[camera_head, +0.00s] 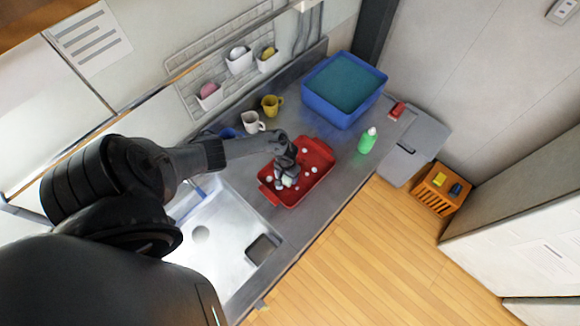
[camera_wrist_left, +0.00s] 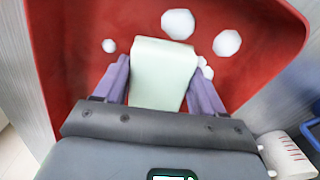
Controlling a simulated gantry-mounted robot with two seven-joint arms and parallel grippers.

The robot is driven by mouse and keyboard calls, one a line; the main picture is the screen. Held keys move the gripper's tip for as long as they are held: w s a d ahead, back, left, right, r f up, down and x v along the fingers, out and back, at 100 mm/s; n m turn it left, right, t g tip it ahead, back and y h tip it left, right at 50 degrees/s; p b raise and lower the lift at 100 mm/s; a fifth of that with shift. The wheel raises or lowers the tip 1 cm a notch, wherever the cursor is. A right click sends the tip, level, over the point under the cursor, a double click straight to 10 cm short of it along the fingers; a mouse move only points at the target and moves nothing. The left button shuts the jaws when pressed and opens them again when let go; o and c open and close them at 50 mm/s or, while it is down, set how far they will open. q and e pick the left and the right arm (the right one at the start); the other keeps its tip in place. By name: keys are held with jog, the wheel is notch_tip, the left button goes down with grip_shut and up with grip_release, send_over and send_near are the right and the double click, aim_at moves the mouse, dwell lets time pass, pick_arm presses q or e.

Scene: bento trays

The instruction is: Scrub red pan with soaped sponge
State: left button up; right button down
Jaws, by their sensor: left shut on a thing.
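The red pan (camera_head: 318,155) lies on the metal counter beside the sink, with several white foam blobs in it. It also fills much of the left wrist view (camera_wrist_left: 75,50). My left gripper (camera_head: 287,180) is down inside the pan near its left end. It is shut on a pale green sponge (camera_wrist_left: 162,72), held between its two purple-grey fingers. In the head view the sponge is mostly hidden by the gripper. Whether the sponge touches the pan floor is hard to tell. My right gripper is not in view.
A sink (camera_head: 215,215) is at the lower left of the pan. A green bottle (camera_head: 366,142) stands right of it. A white mug (camera_head: 252,122), a yellow mug (camera_head: 272,105) and a blue water-filled tub (camera_head: 312,98) stand behind. A wall rack (camera_head: 190,88) holds small cups.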

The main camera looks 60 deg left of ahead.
pick_arm(q)
jog(key=shift+s+f, duration=0.15)
jog(key=shift+s, duration=0.05)
notch_tip(320, 180, up, 2)
jog(key=p, duration=0.2)
jog(key=shift+d+r+p, duration=0.15)
jog(key=shift+r+p, duration=0.1)
jog(key=shift+p, duration=0.1)
jog(key=shift+r, duration=1.8)
jog(key=shift+r, duration=0.1)
jog(key=shift+r, duration=1.4)
jog(key=shift+f, duration=0.1)
jog(key=shift+s+a+f+b, duration=0.1)
jog(key=shift+f+b, duration=0.95)
jog(key=shift+f, duration=0.6)
jog(key=shift+a+f+b, duration=0.1)
jog(key=shift+f+b, duration=0.95)
jog(key=shift+f, duration=0.55)
